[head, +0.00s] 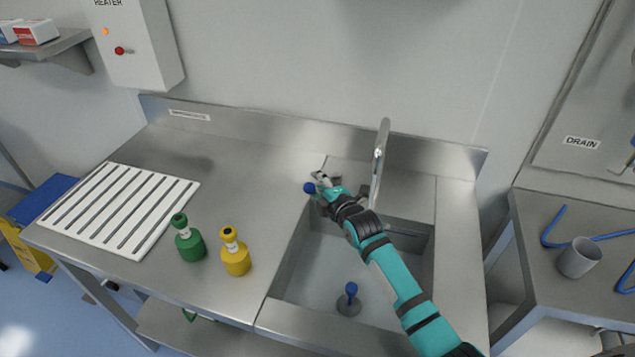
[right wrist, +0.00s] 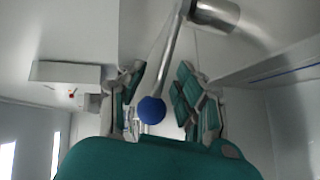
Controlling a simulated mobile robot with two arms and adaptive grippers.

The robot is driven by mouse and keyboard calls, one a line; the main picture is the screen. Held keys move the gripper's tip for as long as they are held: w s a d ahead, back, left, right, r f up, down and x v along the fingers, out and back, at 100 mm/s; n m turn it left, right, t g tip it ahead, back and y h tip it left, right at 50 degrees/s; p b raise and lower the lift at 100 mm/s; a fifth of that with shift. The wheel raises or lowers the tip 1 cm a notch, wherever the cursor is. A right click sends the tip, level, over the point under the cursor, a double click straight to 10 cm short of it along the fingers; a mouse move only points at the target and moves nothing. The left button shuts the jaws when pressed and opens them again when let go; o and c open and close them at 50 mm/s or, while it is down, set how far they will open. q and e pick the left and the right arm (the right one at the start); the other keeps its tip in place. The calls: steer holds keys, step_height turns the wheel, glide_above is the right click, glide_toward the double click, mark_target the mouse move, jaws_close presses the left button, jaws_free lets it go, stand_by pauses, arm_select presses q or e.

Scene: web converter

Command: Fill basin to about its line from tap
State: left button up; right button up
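The steel basin (head: 300,262) is sunk into the counter; I see no clear water in it and cannot make out its line. The tap (head: 381,150) stands behind it with a tall metal spout. A blue-knobbed tap lever (head: 309,188) sticks out to the left; the knob (right wrist: 151,109) also shows in the right wrist view. My right gripper (head: 321,182) is at this lever. In the right wrist view its fingers are apart, with the knob between them, nearer the left finger; contact is unclear. A blue-topped plug or drain piece (head: 350,296) is on the basin floor. My left gripper is out of view.
A green bottle (head: 190,245) and a yellow bottle (head: 236,258) stand left of the basin, beside a white slatted rack (head: 120,212). A heater box (head: 135,45) hangs on the wall. A grey cup (head: 579,260) stands on the right-hand bench. The counter behind the bottles is clear.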

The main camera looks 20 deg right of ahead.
steer(key=shift+w, duration=0.25)
steer(key=shift+c, duration=0.3)
jaws_close()
steer(key=shift+w, duration=0.1)
